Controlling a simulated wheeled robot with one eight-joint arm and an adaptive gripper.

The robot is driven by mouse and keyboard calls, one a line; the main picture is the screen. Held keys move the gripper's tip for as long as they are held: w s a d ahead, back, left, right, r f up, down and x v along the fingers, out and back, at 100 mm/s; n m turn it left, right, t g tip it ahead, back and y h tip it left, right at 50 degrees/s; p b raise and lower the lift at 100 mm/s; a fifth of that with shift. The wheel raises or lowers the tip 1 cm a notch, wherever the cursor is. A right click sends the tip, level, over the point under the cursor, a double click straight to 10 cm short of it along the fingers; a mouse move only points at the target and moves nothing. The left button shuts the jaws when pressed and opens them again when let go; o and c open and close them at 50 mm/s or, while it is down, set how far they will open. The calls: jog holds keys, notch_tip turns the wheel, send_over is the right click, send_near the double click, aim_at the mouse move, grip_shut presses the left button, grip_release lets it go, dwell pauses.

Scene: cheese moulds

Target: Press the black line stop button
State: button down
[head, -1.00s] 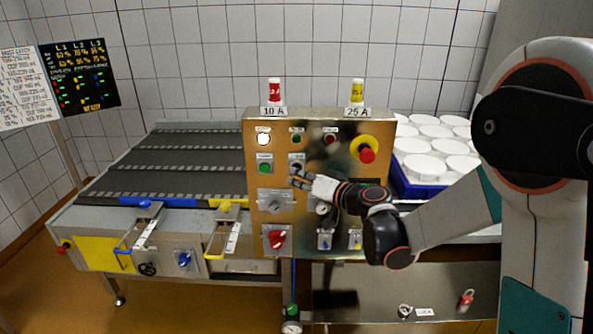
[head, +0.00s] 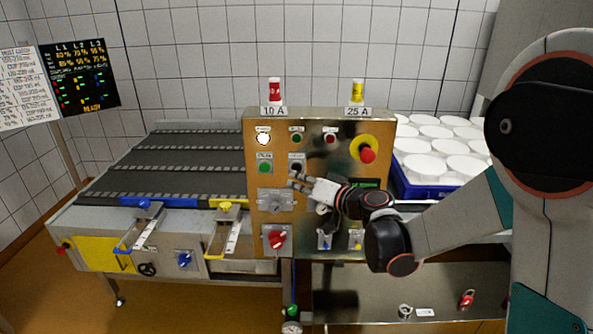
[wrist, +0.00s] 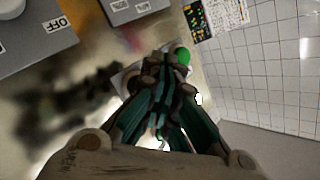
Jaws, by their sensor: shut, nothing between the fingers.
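The black line stop button (head: 296,168) sits on a small grey plate on the steel control panel (head: 262,220), right of a green button (head: 264,168). My gripper (head: 293,181) is shut and empty, its fingertips at the panel front just below the black button. I cannot tell whether they touch it. In the wrist view my gripper (wrist: 163,82) points at the panel. Its fingers hide the black button there, and the green button (wrist: 182,56) shows just beyond them.
A red emergency button (head: 367,155) on a yellow base is at the panel's upper right. A red rotary switch (head: 277,239) and a grey knob (head: 276,202) are lower left. A conveyor (head: 165,165) is left, a blue crate (head: 425,190) of white moulds right.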

jog(key=shift+s, duration=0.15)
jog(key=shift+s+a, duration=0.1)
jog(key=shift+s, duration=2.25)
jog(key=s+d+f+g+h, duration=0.1)
jog(key=s+d+g+h, duration=0.1)
jog(key=s+d+h, duration=0.3)
jog(key=s+d+f+m+g+h+b, duration=0.1)
jog(key=s+d+h, duration=0.5)
jog(key=s+d, duration=0.8)
jog(key=s+f+g, duration=0.1)
jog(key=s+g, duration=0.1)
jog(key=s, duration=0.7)
jog(key=shift+s, duration=0.4)
dwell(0.5)
